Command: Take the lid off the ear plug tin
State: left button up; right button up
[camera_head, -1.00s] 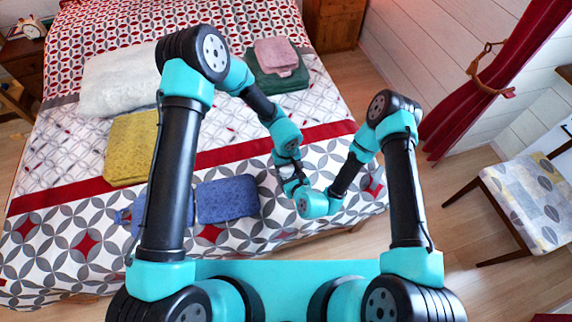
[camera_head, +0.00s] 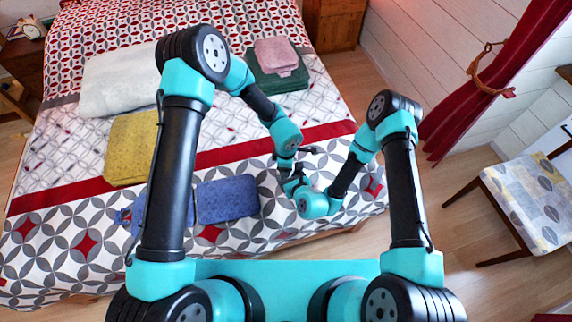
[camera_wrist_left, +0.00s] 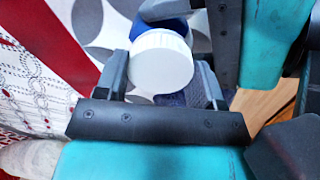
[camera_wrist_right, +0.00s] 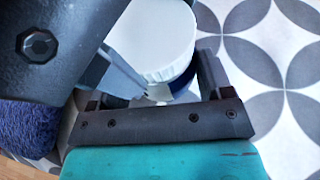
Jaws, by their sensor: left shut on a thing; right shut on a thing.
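The ear plug tin has a white round lid (camera_wrist_left: 160,60) with a ribbed edge and a blue body (camera_wrist_left: 172,26). My left gripper (camera_wrist_left: 161,70) is shut on the lid, one finger on each side. In the right wrist view the lid (camera_wrist_right: 155,38) sits over the blue body (camera_wrist_right: 186,78), which is mostly hidden. My right gripper (camera_wrist_right: 158,68) is shut on the body, just below the lid. Lid and body look close together; I cannot tell whether there is a gap. In the head view the grippers meet above the bed's front right and hide the tin.
The patterned bed (camera_head: 250,235) lies under both arms. A blue folded towel (camera_head: 227,198), a yellow towel (camera_head: 131,150), a white pillow (camera_head: 120,82) and green and pink towels (camera_head: 277,58) lie on it. A chair (camera_head: 535,205) stands at the right.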

pick_arm(q)
jog(key=o, duration=1)
jog(key=shift+r, duration=2.25)
jog(key=shift+c, duration=0.3)
